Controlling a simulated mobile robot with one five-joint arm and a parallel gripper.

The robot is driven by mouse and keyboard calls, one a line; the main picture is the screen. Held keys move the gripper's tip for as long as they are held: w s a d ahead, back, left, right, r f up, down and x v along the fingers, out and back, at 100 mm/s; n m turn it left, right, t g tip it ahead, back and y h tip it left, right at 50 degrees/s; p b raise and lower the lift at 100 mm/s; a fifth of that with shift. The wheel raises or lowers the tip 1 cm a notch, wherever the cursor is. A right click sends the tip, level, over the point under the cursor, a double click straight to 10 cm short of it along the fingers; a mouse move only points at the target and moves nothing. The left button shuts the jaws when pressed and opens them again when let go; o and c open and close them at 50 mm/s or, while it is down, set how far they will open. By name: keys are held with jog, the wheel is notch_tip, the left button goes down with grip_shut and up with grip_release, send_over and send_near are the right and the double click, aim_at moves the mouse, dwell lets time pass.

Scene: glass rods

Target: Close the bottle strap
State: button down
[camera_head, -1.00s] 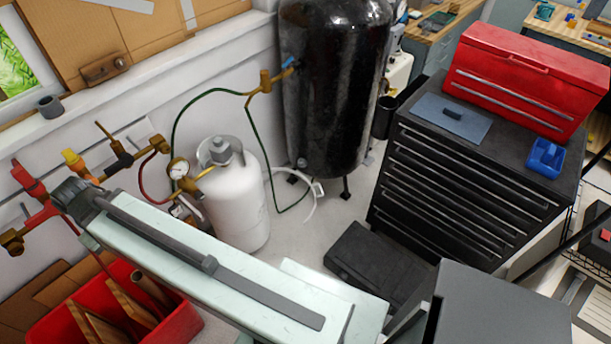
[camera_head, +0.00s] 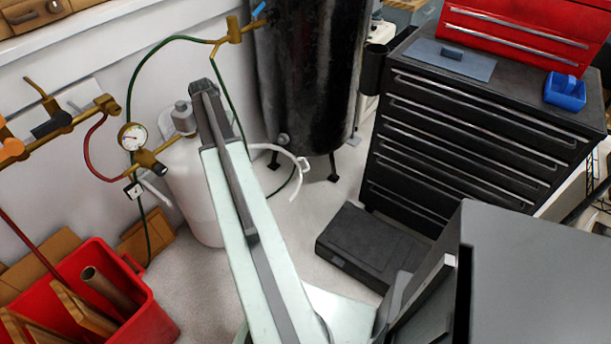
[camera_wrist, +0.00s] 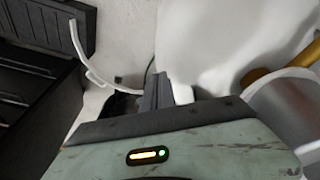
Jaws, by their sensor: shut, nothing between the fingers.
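The white gas bottle (camera_head: 184,188) stands on the floor by the wall, partly hidden behind my arm; its white body also fills the upper right of the wrist view (camera_wrist: 215,45). A white curved strap (camera_head: 287,155) reaches out from the bottle's right side, and its free end hangs clear, toward the black tank. The strap also shows at upper left in the wrist view (camera_wrist: 84,58), apart from my fingers. My gripper (camera_wrist: 162,76) is shut and empty, close in front of the bottle in that view; whether it touches the bottle is unclear.
A pressure gauge (camera_head: 132,136), brass pipes and a green hose (camera_head: 139,85) are left of the bottle. A black tank (camera_head: 312,75) stands behind. A black drawer cabinet (camera_head: 470,140) and a black case (camera_head: 370,245) are right. A red bin (camera_head: 140,312) is lower left.

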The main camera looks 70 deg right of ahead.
jog(key=s+d+f+m+g+h+b, duration=0.1)
jog(key=s+d+f+m+b, duration=0.4)
jog(key=s+d, duration=0.65)
jog(key=s+d+f+m+b, duration=0.25)
jog(key=s+d+f, duration=0.35)
jog(key=s+d, duration=0.6)
notch_tip(320, 180, down, 10)
jog(key=w+b, duration=0.1)
jog(key=b, duration=0.9)
jog(key=shift+w+n, duration=0.35)
jog(key=shift+n, duration=0.1)
